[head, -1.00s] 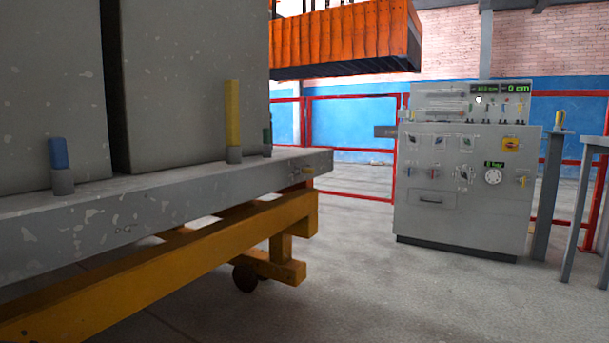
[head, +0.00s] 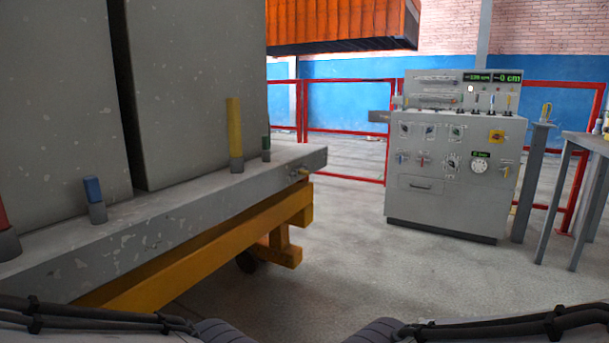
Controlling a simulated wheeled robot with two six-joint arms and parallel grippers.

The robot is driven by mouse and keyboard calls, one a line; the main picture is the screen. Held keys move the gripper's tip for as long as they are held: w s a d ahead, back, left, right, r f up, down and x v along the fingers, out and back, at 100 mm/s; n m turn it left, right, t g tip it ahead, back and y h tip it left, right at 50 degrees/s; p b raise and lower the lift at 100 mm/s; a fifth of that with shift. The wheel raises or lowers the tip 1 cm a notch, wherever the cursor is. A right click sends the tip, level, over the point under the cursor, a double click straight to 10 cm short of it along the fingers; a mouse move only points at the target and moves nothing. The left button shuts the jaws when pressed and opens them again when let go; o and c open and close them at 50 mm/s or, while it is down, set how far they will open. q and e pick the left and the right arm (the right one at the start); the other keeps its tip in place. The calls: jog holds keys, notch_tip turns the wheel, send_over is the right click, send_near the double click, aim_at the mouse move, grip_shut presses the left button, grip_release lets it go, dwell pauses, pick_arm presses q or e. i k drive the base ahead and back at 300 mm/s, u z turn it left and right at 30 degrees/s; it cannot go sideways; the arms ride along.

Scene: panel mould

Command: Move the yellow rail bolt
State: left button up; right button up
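The yellow rail bolt (head: 234,133) stands upright in a grey socket on the grey rail (head: 170,215) at the left of the head view. A blue bolt (head: 93,190) stands nearer to me on the same rail, and a short green bolt (head: 266,145) stands just beyond the yellow one. A red bolt (head: 3,218) is partly cut off at the left edge. Parts of my two arms show along the bottom edge, well short of the yellow bolt. Neither gripper is in view.
Large grey panels (head: 195,90) stand behind the bolts. The rail rests on a yellow wheeled frame (head: 200,250). A grey control cabinet (head: 455,205) stands right of centre, with a table (head: 590,142) at the far right. The floor between rail and cabinet is clear.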

aim_at(302, 171)
jog(key=u, duration=0.55)
jog(key=k, duration=0.1)
jog(key=z, duration=1.1)
jog(key=i, duration=1.35)
jog(key=u, duration=0.75)
